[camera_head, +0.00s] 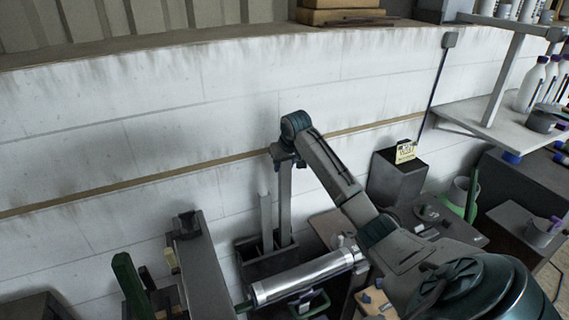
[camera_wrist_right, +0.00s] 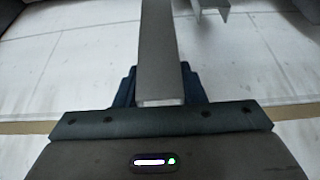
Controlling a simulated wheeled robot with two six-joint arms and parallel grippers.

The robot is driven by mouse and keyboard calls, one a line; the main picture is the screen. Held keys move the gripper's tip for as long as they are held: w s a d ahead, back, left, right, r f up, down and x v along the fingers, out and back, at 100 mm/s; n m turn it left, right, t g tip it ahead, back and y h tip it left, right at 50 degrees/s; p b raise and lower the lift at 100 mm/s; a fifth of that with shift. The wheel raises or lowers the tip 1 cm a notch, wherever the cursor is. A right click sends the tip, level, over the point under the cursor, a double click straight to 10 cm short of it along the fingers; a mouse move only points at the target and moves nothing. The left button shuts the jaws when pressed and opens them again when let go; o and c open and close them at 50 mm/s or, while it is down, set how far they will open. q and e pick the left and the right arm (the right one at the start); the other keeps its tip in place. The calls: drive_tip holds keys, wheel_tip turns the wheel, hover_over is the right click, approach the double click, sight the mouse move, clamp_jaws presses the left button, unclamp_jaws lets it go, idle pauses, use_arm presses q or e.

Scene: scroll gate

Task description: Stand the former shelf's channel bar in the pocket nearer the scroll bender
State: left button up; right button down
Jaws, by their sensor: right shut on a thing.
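My right gripper (camera_head: 283,160) is shut on the top of a long grey bar (camera_head: 285,205) and holds it about upright. In the right wrist view the bar (camera_wrist_right: 161,50) runs away from between the dark fingers. Its lower end meets a dark pocketed box (camera_head: 268,268); I cannot tell whether it is inside a pocket or just above one. A shorter grey channel bar (camera_head: 266,220) stands upright in the box to the left; a channel-shaped end (camera_wrist_right: 208,8) shows at the top of the right wrist view. I cannot identify the scroll bender for sure. My left gripper is out of view.
A shiny metal cylinder (camera_head: 305,277) lies in front of the box. A dark grey upright beam (camera_head: 204,268) and a green post (camera_head: 130,285) stand at left. A dark block with a yellow label (camera_head: 406,151) and a shelf with bottles (camera_head: 533,84) are at right.

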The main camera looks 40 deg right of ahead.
sight(285, 176)
drive_tip(key=shift+f+b, duration=1.55)
drive_tip(key=shift+f, duration=4.45)
idle(0.3)
drive_tip(key=shift+c, duration=1.9)
unclamp_jaws()
drive_tip(key=shift+r, duration=0.1)
wheel_tip(285, 176, up, 5)
drive_tip(key=p, duration=0.5)
drive_tip(key=shift+r, duration=0.9)
